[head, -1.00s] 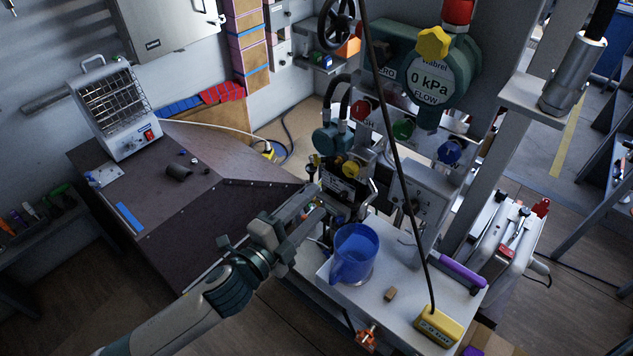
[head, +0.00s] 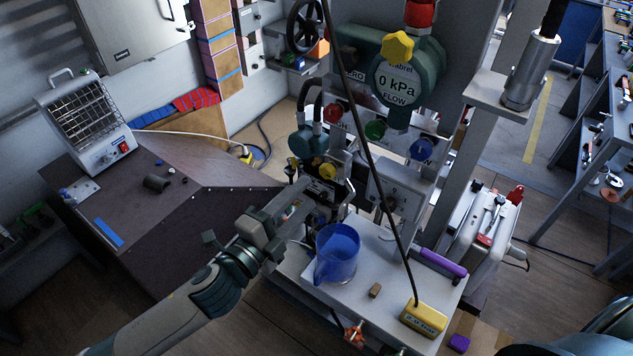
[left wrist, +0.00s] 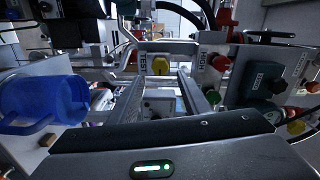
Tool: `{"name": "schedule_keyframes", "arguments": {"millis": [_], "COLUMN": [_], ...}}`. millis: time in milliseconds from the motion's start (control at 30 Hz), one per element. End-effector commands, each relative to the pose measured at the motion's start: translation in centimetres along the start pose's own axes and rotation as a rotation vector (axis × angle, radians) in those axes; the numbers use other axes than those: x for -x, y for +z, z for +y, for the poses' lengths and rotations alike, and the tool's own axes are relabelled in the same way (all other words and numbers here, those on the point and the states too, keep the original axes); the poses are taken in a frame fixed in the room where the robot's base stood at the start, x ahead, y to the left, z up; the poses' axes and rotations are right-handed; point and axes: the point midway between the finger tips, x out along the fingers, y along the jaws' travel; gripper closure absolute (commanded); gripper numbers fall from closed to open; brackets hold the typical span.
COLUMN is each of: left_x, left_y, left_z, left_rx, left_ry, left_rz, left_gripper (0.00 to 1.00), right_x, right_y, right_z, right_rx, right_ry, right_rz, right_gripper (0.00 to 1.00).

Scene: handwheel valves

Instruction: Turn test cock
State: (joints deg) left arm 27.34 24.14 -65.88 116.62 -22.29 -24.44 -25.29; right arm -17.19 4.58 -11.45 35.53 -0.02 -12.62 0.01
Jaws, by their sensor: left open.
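A small yellow knob (left wrist: 160,66) with a TEST tag (left wrist: 144,60) beside it shows in the left wrist view, ahead of my left gripper (left wrist: 160,92). The gripper's two fingers are apart, one on each side below the knob, and nothing is between them. In the head view the yellow knob (head: 325,171) sits low on the valve assembly, and my left gripper (head: 304,194) reaches toward it from the lower left. Whether the fingertips touch anything is hard to tell. My right gripper is not visible.
A blue jug (head: 338,254), a small brown block (head: 375,290) and a yellow pendant box (head: 424,319) on a cable stand on a white shelf (head: 385,265). The gauge (head: 398,84) reads 0 kPa. Red (head: 333,113), green (head: 375,130) and blue (head: 421,150) knobs are nearby.

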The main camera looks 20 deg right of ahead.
Motion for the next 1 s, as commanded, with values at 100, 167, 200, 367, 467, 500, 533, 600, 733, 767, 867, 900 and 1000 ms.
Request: {"name": "schedule_keyframes", "arguments": {"millis": [100,167,200,367,467,500,533,600,733,767,867,900,1000], "left_x": [-1.1,-1.7,-2.1,-3.7,-4.7,-5.1,-5.4,-6.0,-6.3,-6.3,-6.4,-6.5,-6.5], "left_y": [0.0,0.0,0.1,0.0,0.1,0.0,0.0,0.1,0.1,0.1,0.0,0.0,-0.1], "left_z": [0.1,0.1,0.1,0.0,0.2,0.1,0.1,0.2,0.0,0.0,-0.1,-0.1,-0.1], "left_rx": [-0.001,-0.001,-0.001,-0.002,-0.002,-0.002,-0.002,-0.002,-0.001,-0.001,0.000,0.000,0.000], "left_ry": [0.000,-0.002,-0.002,-0.002,-0.001,-0.001,-0.001,-0.001,0.001,0.001,0.000,0.000,0.000], "left_rz": [-0.001,-0.001,-0.001,0.000,0.000,0.001,0.001,-0.001,-0.002,-0.002,-0.001,-0.001,0.000], "left_gripper": [0.57,0.57,0.57,0.57,0.57,0.57,0.57,0.57,0.57,0.57,0.57,0.57,0.57], "right_x": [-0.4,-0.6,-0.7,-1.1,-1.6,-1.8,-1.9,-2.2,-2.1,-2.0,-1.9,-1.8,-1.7], "right_y": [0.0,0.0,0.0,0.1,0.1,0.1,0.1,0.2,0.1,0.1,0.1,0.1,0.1], "right_z": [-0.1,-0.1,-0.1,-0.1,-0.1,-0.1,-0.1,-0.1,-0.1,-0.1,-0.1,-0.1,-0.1], "right_rx": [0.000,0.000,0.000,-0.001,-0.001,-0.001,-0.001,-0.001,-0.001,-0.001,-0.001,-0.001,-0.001], "right_ry": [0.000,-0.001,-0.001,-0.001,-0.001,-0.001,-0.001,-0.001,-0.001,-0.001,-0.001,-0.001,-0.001], "right_rz": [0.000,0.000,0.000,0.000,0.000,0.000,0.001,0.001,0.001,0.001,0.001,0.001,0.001], "right_gripper": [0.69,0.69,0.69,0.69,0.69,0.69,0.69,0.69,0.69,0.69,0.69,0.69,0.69]}}
